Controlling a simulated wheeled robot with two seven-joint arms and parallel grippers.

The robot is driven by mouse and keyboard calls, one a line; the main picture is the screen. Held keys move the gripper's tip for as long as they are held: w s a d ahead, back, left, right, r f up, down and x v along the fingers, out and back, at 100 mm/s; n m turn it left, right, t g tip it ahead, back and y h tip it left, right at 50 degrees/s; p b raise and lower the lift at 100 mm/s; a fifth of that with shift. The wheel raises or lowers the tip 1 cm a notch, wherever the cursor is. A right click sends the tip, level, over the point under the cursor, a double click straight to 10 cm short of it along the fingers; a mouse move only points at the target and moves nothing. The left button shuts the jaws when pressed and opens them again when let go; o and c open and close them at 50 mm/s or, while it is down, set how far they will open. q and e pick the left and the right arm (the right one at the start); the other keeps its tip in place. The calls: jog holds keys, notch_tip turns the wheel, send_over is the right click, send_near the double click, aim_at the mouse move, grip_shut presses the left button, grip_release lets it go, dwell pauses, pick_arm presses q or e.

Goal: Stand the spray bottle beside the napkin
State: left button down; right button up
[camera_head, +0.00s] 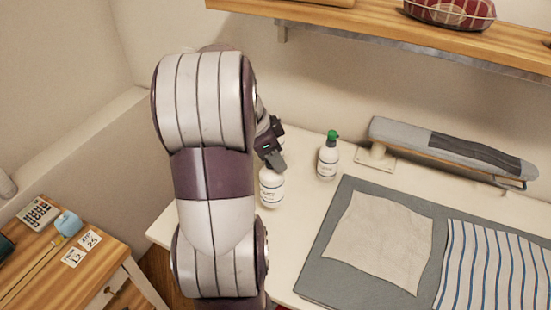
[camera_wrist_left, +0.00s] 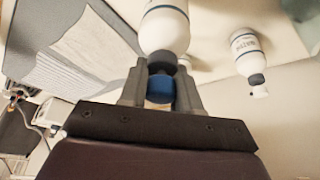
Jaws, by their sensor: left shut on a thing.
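My left gripper (camera_head: 272,158) points down and is shut on the head of a white, labelled bottle, which I take as the spray bottle (camera_head: 271,188). It hangs or stands upright near the table's left part; I cannot tell whether its base touches. In the left wrist view its white body (camera_wrist_left: 166,28) and blue head (camera_wrist_left: 160,88) show between the fingers (camera_wrist_left: 160,85). A plain beige cloth (camera_head: 380,240), likely the napkin, lies flat on a grey mat (camera_head: 318,265), right of the bottle and apart from it. My right gripper is not in view.
A green-capped white bottle (camera_head: 328,160) stands behind and right of the held one. A dark-capped bottle (camera_wrist_left: 245,48) shows in the wrist view. A striped cloth (camera_head: 495,265) lies on the mat. A small ironing board (camera_head: 445,145) stands behind. A shelf (camera_head: 370,22) overhangs.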

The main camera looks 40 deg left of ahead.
pick_arm(q)
jog(key=shift+w+d+r+p, duration=1.25)
jog(key=shift+w+d, duration=0.65)
jog(key=shift+d, duration=1.95)
jog(key=shift+w+d+r+p, duration=0.85)
jog(key=shift+w+d+p, duration=0.85)
jog(key=shift+d, duration=2.1)
jog(key=s+a+f+p, duration=0.1)
jog(key=a+f+p, duration=0.1)
jog(key=a+f, duration=0.9)
jog(key=shift+s+a, duration=0.2)
jog(key=shift+a, duration=0.1)
jog(key=shift+f, duration=0.1)
jog(key=shift+f, duration=0.1)
jog(key=c, duration=0.8)
grip_release()
